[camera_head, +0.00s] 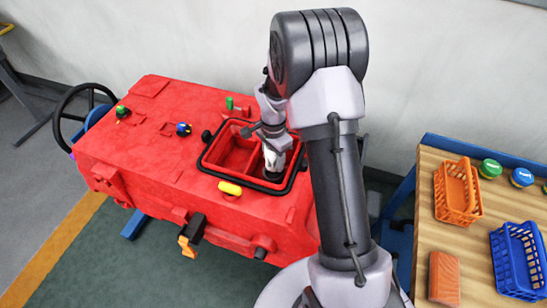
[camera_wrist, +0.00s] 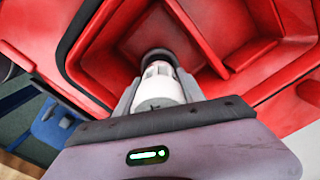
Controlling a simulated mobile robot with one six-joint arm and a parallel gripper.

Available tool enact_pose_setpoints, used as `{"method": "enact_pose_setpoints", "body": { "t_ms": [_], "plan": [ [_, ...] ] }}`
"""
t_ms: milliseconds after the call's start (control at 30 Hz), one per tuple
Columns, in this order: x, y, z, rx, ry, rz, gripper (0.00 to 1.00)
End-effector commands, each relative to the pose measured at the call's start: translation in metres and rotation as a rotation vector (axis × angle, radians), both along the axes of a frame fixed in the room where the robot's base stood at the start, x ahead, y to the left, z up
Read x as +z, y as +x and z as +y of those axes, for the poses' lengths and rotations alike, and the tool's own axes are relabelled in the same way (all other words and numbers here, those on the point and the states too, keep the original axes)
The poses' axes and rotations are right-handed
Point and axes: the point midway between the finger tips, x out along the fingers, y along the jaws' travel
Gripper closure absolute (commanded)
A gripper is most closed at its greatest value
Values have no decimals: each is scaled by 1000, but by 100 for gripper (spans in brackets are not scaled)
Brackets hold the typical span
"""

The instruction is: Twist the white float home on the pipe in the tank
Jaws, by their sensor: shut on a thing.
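The white float (camera_wrist: 160,90) is between the two fingers of my gripper (camera_wrist: 158,78), which is shut on it. In the head view my gripper (camera_head: 272,134) points down into the red tank (camera_head: 233,150), and the float (camera_head: 274,157) shows below it, inside the right part of the tank. A dark round piece (camera_wrist: 158,57) shows at the float's far end in the wrist view. I cannot tell whether it is the pipe or part of the float. How far the float sits on the pipe is hidden.
The tank has a black rim (camera_head: 243,187) and an inner divider. A yellow handle (camera_head: 230,188) lies by its front edge. A wooden table (camera_head: 447,235) at the right holds an orange basket (camera_head: 456,191), a blue basket (camera_head: 518,258), an orange block (camera_head: 444,278) and round lids (camera_head: 490,169).

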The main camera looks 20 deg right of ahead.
Motion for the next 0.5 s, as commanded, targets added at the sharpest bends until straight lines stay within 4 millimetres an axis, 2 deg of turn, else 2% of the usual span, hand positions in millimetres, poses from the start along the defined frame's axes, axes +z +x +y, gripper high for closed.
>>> {"method": "enact_pose_setpoints", "body": {
  "t_ms": [67, 200, 400, 500],
  "plan": [
    [1, 0, 0, 19, 0, 0, 95],
    [2, 0, 0, 213, 0, -1, 95],
    [0, 0, 0, 234, 0, -1, 95],
    [2, 0, 0, 371, 1, 0, 95]
  ]
}}
